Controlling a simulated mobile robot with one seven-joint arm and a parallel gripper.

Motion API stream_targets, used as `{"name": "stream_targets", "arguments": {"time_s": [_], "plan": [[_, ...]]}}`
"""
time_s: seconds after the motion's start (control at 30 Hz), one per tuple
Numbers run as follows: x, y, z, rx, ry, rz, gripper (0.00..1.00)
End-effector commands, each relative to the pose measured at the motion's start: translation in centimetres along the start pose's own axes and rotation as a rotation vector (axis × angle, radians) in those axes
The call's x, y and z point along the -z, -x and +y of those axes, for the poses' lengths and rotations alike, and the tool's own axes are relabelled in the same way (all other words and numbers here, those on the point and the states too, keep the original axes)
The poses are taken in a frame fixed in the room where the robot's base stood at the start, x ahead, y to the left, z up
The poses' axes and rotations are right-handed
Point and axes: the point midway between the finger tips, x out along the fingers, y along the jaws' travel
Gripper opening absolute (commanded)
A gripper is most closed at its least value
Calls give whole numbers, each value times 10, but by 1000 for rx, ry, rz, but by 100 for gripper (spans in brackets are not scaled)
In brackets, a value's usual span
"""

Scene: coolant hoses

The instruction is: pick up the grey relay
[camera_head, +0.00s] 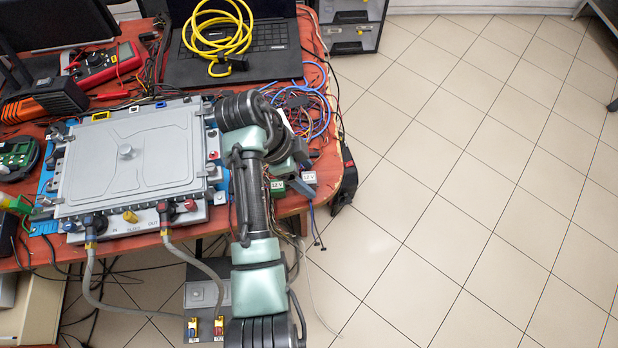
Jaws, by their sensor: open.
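A small grey relay (309,178) with a white label stands at the right edge of the red-brown table. A green relay (277,186) with a similar label is just to its left, partly covered by my arm. My gripper (298,176) is open, pointing down beside the grey relay, on its left and between the two relays as seen here. Its fingertips are small and partly hidden, so I cannot tell whether they touch either relay. The grey relay is not visibly held.
A large grey lidded unit (127,155) with hoses fills the table left of my arm. Blue cables (318,110) and loose wires lie behind the relays. A laptop (262,50) with a yellow cable is farther back. A black-and-red object (346,178) is at the table edge; tiled floor beyond is clear.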

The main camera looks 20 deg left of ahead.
Motion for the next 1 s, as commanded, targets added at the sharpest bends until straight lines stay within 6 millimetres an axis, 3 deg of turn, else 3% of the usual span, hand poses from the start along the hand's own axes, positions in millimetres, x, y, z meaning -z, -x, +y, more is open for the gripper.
{"name": "stream_targets", "arguments": {"time_s": [0.23, 0.27, 0.63, 1.0], "plan": [[0, -3, 0, 0, 0, -1, 72], [0, -2, 0, 0, -1, -1, 69], [0, -2, 0, 0, 0, -1, 2], [1, 1, 0, 2, -1, 0, 0]]}}
